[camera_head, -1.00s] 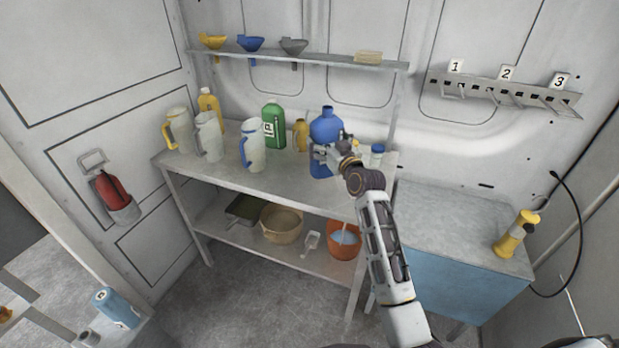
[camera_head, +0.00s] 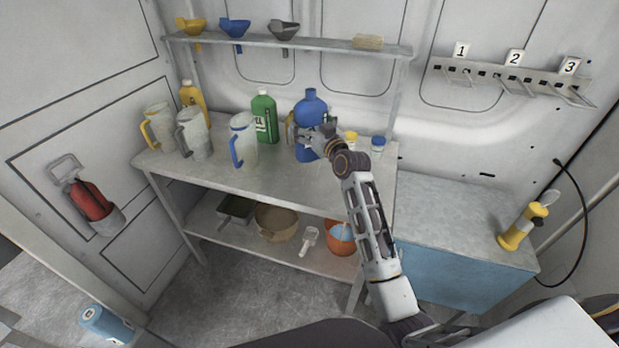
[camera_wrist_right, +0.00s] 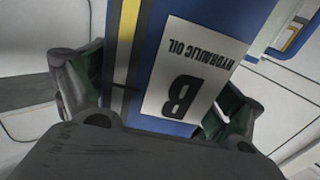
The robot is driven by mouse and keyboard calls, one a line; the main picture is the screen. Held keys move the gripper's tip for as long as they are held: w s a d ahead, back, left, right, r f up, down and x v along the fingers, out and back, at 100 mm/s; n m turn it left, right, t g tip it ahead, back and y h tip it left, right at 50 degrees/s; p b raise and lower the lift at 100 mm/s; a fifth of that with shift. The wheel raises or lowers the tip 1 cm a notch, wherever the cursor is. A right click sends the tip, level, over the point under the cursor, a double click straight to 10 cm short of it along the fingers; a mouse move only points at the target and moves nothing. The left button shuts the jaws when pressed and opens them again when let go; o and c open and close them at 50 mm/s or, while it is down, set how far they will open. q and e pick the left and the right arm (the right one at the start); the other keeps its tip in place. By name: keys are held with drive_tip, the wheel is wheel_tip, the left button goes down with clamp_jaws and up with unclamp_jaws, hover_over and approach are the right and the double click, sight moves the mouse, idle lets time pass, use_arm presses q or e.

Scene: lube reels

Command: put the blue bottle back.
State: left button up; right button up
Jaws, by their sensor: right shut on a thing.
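The blue bottle (camera_head: 311,106) is upright at the back right of the workbench top, right of the green bottle (camera_head: 264,118). My right gripper (camera_head: 308,141) is shut on its front side. The right wrist view shows the bottle's white label (camera_wrist_right: 192,73), reading "B HYDRAULIC OIL" upside down, with a finger on each side. The gripper hides part of the bottle's lower body. I cannot tell whether its base touches the bench. Another blue container (camera_head: 106,324) is at the lower left. My left gripper is out of view.
Several jugs, including a blue-handled one (camera_head: 243,143), stand left on the workbench (camera_head: 215,172). A small yellow container (camera_head: 290,130) is close behind the bottle's left side. Small jars (camera_head: 378,144) stand to its right. A shelf (camera_head: 290,42) with funnels hangs above.

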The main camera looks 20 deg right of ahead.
sight(310, 150)
drive_tip(key=shift+f, duration=0.1)
wheel_tip(310, 150, down, 5)
drive_tip(key=shift+r, duration=0.1)
drive_tip(key=shift+f, duration=0.55)
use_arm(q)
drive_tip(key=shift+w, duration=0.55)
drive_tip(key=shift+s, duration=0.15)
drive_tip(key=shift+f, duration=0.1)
use_arm(e)
drive_tip(key=shift+f, duration=2)
